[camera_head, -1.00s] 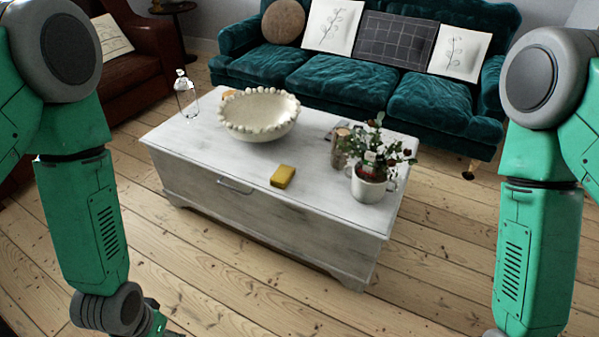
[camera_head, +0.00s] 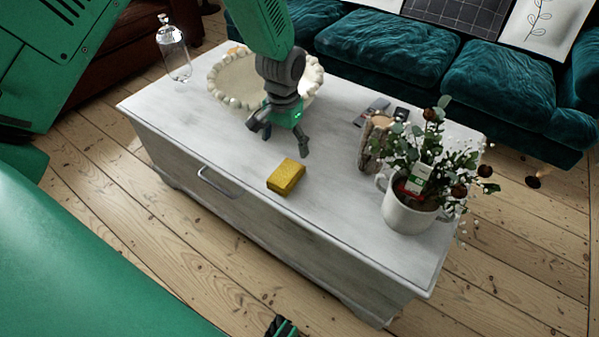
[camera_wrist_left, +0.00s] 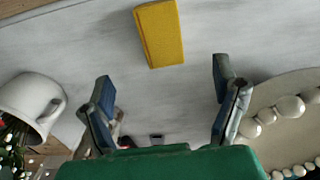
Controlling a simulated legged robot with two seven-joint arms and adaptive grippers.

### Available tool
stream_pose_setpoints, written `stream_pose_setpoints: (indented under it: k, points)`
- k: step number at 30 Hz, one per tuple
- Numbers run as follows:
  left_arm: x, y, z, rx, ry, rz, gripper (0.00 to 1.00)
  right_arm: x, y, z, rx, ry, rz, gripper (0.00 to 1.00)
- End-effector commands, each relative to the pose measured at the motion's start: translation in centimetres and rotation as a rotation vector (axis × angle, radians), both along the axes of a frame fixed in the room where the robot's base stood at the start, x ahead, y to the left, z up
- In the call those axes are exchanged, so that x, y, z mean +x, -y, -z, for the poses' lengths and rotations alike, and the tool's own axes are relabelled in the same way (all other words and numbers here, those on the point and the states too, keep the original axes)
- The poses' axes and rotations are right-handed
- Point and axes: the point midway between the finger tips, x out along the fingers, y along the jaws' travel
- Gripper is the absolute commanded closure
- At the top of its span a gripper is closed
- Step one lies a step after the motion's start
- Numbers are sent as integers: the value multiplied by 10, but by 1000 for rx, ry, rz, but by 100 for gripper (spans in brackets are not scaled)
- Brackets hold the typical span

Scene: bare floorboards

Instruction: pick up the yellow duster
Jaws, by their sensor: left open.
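The yellow duster (camera_head: 286,177) is a small block-like piece lying flat on the white wooden chest table (camera_head: 330,215), near its front edge. My left gripper (camera_head: 281,143) is open and empty, above the tabletop just behind the duster and in front of the bowl. In the left wrist view the duster (camera_wrist_left: 160,34) lies ahead of the spread fingers (camera_wrist_left: 163,86), toward the top, apart from them. A dark and green piece at the bottom edge of the head view may be part of my right gripper (camera_head: 283,327); its jaws are cut off.
A beaded cream bowl (camera_head: 235,82) stands behind my left gripper. A glass bottle (camera_head: 173,50) is at the table's back left. A white mug with a plant (camera_head: 408,212) and a wood piece (camera_head: 374,145) stand to the right. A teal sofa (camera_head: 420,60) is behind.

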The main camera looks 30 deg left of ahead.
Motion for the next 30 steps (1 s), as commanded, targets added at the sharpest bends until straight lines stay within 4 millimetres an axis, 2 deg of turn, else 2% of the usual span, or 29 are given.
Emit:
stream_pose_setpoints:
  k: [3,9,17,27,30]
  points:
    - [-1,-2,31,-4,-6,-1,19,0,0,11,0,-1,1,100]
    - [0,-4,67,-8,-4,0,19,0,0,23,0,0,1,100]
    - [0,-2,81,-6,-2,0,19,0,0,28,0,0,0,100]
    - [4,-1,128,-6,-4,-1,19,0,0,53,0,0,1,100]
    - [5,-1,129,-6,-2,-1,19,0,0,53,0,0,1,100]
